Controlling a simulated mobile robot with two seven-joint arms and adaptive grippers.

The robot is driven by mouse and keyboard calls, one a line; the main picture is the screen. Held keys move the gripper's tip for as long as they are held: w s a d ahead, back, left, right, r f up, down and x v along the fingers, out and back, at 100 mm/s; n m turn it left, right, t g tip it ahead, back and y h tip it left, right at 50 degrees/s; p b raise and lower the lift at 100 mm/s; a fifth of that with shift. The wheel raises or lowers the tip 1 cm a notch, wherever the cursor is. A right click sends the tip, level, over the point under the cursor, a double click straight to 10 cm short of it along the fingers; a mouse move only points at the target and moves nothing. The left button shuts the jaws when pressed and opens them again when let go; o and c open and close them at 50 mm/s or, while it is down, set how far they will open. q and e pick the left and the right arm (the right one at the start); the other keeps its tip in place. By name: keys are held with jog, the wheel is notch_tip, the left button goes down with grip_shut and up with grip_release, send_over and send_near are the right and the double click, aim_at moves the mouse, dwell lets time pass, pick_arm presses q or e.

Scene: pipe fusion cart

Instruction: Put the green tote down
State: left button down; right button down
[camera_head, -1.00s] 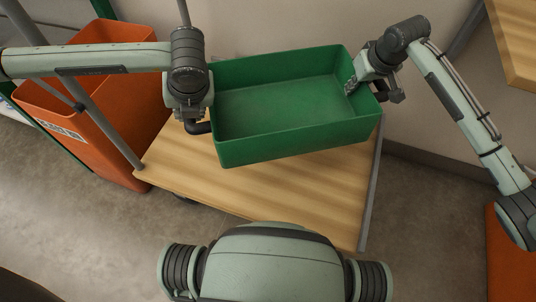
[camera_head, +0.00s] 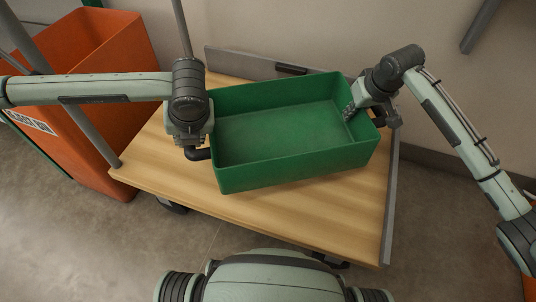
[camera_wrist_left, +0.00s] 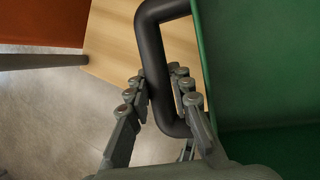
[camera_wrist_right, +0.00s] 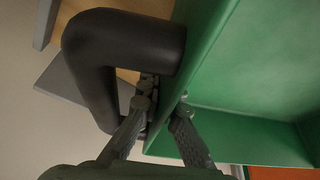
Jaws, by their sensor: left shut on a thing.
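The green tote (camera_head: 290,168) is an open, empty box held level over the wooden cart top (camera_head: 160,160); I cannot tell whether its bottom touches the wood. It has a black bar handle at each end. My left gripper (camera_head: 197,140) is shut on the left handle (camera_wrist_left: 153,60), with its fingers on both sides of the bar in the left wrist view (camera_wrist_left: 158,92). My right gripper (camera_head: 357,104) is at the tote's right end. In the right wrist view its fingers (camera_wrist_right: 165,103) straddle the end wall beside the right handle (camera_wrist_right: 95,70); their grip on it is unclear.
A grey raised edge (camera_head: 388,215) runs along the cart's right side and another (camera_head: 250,63) along its back. A grey post (camera_head: 90,130) stands at the cart's left. An orange bin (camera_head: 110,60) stands left of the cart. Bare wood shows in front of the tote.

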aim_at(348, 126)
pick_arm(q)
jog(key=shift+f, duration=0.5)
pick_arm(e)
jog(key=shift+f, duration=0.45)
pick_arm(q)
jog(key=shift+f+b, duration=0.15)
jog(key=shift+b, duration=0.2)
pick_arm(e)
jog(key=shift+f, duration=0.15)
